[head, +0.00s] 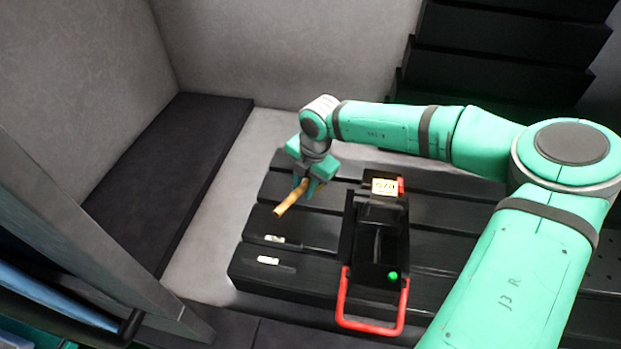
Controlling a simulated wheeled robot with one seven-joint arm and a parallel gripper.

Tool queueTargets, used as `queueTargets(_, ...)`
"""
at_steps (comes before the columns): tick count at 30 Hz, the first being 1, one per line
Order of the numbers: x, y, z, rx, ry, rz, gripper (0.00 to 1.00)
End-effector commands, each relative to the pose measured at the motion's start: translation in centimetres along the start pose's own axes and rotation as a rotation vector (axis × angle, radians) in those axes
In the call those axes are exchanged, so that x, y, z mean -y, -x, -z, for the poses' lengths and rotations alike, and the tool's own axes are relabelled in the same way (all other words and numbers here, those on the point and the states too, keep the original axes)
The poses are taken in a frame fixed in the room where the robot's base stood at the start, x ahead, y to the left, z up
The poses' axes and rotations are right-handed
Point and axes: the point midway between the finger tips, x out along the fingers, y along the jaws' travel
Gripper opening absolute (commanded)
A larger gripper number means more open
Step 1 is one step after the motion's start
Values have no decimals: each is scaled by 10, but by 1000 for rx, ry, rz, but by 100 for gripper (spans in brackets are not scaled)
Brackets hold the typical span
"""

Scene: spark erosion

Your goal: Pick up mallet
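The mallet shows as a tan wooden bar (285,205), slanting from lower left up to the right over the dark slotted table. I see its near end; its far part is hidden in and behind my gripper, and I cannot make out the head. My gripper (305,189) points down at the mallet, its teal fingers around the bar. The fingers are small and partly overlap the bar, so I cannot tell whether they are closed on it or whether it is off the table.
Two small pale pieces (274,239) (268,260) lie at the table's left front. Dark stepped panels (500,45) rise behind. A grey wall stands left.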

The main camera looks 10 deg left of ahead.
Motion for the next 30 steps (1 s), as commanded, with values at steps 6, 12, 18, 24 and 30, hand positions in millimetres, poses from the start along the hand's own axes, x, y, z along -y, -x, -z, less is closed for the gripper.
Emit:
queueTargets(6,0,0,0,0,0,0,10)
queueTargets(12,-1,0,0,0,1,0,0)
queueTargets(18,-1,0,0,0,1,0,0)
queueTargets(24,-1,1,0,0,1,0,0)
queueTargets(30,-1,1,0,0,1,-1,0)
